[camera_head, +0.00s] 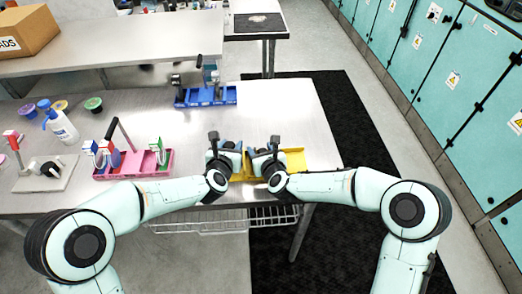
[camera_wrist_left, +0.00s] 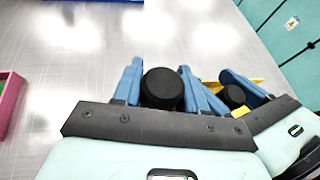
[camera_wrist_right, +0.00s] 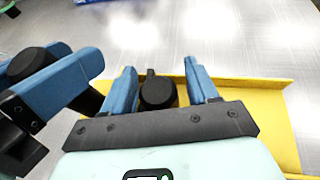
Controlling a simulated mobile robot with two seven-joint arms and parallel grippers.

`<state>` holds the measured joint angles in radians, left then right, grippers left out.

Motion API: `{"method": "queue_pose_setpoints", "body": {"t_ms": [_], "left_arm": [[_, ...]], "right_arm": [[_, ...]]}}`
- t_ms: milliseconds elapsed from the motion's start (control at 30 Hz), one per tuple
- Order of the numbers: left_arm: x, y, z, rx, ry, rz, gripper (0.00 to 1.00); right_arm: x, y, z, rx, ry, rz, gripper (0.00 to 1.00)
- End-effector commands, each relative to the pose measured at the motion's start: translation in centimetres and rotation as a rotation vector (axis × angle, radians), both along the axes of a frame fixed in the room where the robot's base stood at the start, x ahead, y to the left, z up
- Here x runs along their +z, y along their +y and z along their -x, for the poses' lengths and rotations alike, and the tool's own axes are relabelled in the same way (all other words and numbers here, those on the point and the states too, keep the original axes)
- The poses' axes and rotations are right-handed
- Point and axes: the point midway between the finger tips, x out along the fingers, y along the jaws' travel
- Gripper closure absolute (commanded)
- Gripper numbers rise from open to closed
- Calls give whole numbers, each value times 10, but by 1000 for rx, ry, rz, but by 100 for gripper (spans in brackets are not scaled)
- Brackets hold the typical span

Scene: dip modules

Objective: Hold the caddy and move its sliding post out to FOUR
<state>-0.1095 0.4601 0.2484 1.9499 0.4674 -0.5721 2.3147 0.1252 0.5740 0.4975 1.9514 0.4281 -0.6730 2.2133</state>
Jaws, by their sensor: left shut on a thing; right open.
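A yellow caddy (camera_head: 294,160) sits near the table's front edge under both my grippers. It shows in the right wrist view (camera_wrist_right: 283,120) as a yellow tray. My left gripper (camera_head: 222,147) is shut on a black round-topped post (camera_wrist_left: 162,88), with a blue finger on each side of it. My right gripper (camera_head: 264,150) is open around a second black post (camera_wrist_right: 157,92) with a small tab on top; gaps show between this post and the fingers. The two grippers are side by side and close together. They hide much of the caddy; no FOUR mark is readable.
A pink caddy (camera_head: 157,172) stands left of my grippers, a blue caddy (camera_head: 228,96) behind them. A spray bottle (camera_head: 62,126), several small tubs and a white stand (camera_head: 40,183) are farther left. Bare table lies behind and to the right.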

Motion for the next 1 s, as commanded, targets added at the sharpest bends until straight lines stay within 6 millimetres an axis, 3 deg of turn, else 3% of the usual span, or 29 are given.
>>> {"method": "queue_pose_setpoints", "body": {"t_ms": [200, 367, 400, 567, 800, 1000], "left_arm": [[1, 0, 0, 0, -2, 0, 100], [1, 0, 0, 0, -2, 0, 100], [1, 0, 0, 0, -2, 0, 100], [1, 0, 0, 1, -2, -1, 100], [1, 1, 0, 1, -2, -1, 100], [1, 1, 0, 2, -2, 0, 100]], "right_arm": [[0, 0, 0, 0, 0, 0, 45], [0, 0, 0, -1, 0, 1, 97], [0, 0, 0, -1, 0, 1, 100], [-1, -11, -1, -5, -1, 3, 100], [-2, -61, -1, -11, 1, 4, 100], [-2, -81, 0, -8, 3, 5, 100]]}}
